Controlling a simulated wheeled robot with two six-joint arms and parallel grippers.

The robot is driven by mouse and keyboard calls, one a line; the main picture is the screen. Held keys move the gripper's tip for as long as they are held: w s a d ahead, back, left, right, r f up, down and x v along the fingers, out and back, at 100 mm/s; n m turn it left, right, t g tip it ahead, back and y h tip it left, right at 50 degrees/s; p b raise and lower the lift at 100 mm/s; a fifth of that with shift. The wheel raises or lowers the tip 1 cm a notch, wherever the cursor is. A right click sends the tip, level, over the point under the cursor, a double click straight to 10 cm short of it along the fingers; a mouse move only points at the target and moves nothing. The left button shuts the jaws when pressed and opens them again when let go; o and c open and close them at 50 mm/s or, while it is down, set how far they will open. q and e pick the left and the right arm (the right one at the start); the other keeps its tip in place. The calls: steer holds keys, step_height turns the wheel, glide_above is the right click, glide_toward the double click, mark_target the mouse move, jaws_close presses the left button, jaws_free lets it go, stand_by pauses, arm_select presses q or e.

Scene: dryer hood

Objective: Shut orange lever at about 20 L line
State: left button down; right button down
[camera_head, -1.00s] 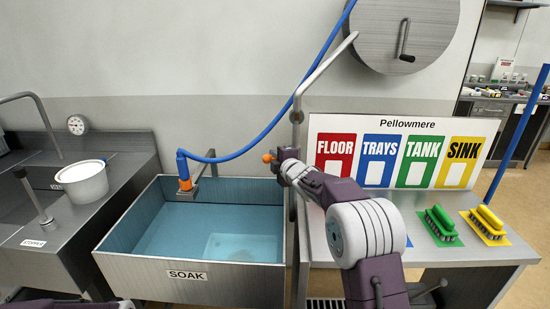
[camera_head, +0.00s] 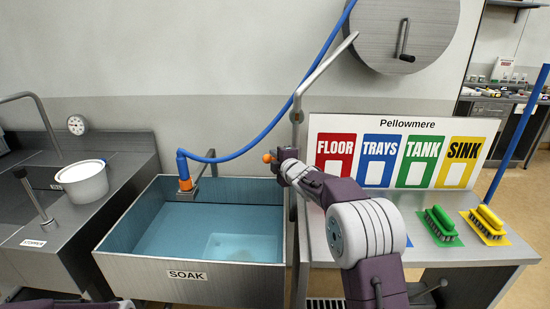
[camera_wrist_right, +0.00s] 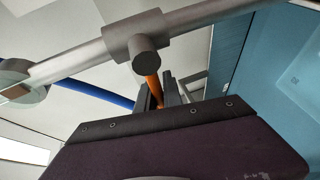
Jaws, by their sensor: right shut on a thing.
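The orange lever (camera_head: 268,157) shows as a small orange tip above the right side of the soak tank (camera_head: 190,280). My right gripper (camera_head: 277,162) is at it, shut on the lever. In the right wrist view the orange lever (camera_wrist_right: 153,88) runs from a grey pipe fitting (camera_wrist_right: 140,42) down between the two dark fingers. The tank holds blue water (camera_head: 195,232). An orange hose end (camera_head: 184,172) hangs over its back left edge. No litre lines can be read on the tank walls. My left gripper does not show.
A steel sink with a white bucket (camera_head: 84,181) is left of the tank. To the right, a bench (camera_head: 430,256) holds a green brush (camera_head: 440,222) and a yellow brush (camera_head: 487,222) before a Pellowmere board (camera_head: 400,125). The blue hose (camera_head: 270,125) hangs behind the tank.

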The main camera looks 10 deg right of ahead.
steer(key=r+m, duration=0.1)
steer(key=r+m+t+b, duration=0.1)
steer(key=m, duration=0.1)
steer(key=r+m+t+b, duration=0.1)
steer(key=shift+d+m+y, duration=0.25)
steer(key=shift+m+y, duration=0.05)
steer(key=shift+y, duration=0.1)
steer(key=c, duration=1.5)
jaws_free()
steer(key=shift+s, duration=0.15)
